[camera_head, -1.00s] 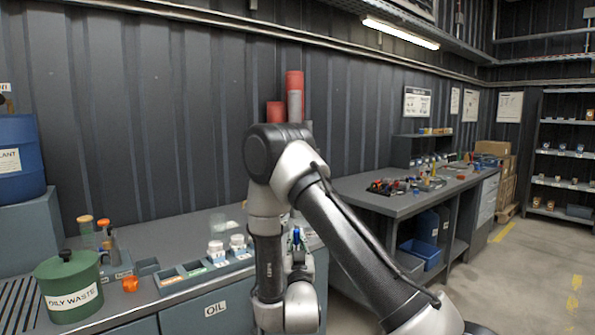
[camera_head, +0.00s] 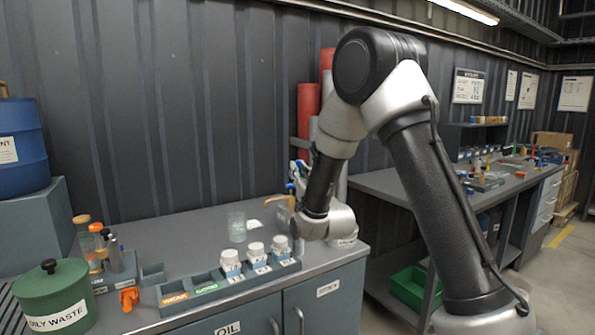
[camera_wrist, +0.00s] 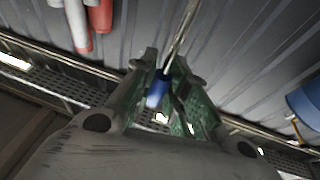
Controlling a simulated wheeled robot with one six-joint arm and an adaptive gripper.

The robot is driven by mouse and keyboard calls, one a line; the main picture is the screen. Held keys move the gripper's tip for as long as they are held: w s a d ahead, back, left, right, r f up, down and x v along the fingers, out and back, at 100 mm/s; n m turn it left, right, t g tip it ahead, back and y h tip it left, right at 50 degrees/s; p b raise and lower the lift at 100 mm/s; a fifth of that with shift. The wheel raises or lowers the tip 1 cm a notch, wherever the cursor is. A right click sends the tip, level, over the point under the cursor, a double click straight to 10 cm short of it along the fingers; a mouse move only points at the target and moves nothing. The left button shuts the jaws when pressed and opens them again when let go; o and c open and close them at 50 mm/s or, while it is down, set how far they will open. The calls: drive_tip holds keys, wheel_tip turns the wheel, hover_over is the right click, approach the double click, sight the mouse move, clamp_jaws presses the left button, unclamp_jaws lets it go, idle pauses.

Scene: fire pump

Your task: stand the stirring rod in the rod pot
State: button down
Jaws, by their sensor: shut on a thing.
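My gripper (camera_wrist: 160,95) is shut on the stirring rod (camera_wrist: 184,25), a thin metal shaft with a blue end (camera_wrist: 155,92) between the green-lined fingers. The shaft runs out past the fingertips toward the top of the wrist view. In the head view my gripper is small and partly hidden behind my wrist, above the back right of the near bench; a blue bit shows there. I cannot tell for sure which container is the rod pot.
Several white-capped bottles (camera_head: 256,253) stand in a labelled tray (camera_head: 215,283) along the bench front. A green oily waste can (camera_head: 55,295) and orange-capped tubes (camera_head: 97,240) are at left. Red cylinders (camera_head: 308,110) stand by the wall. Bare bench top (camera_head: 180,230) lies behind the tray.

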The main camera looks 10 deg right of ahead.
drive_tip(key=shift+f, duration=5.7)
drive_tip(key=c, duration=1.3)
unclamp_jaws()
drive_tip(key=shift+c, duration=0.2)
drive_tip(key=v, duration=0.7)
drive_tip(key=shift+s, duration=0.25)
drive_tip(key=shift+f, duration=0.1)
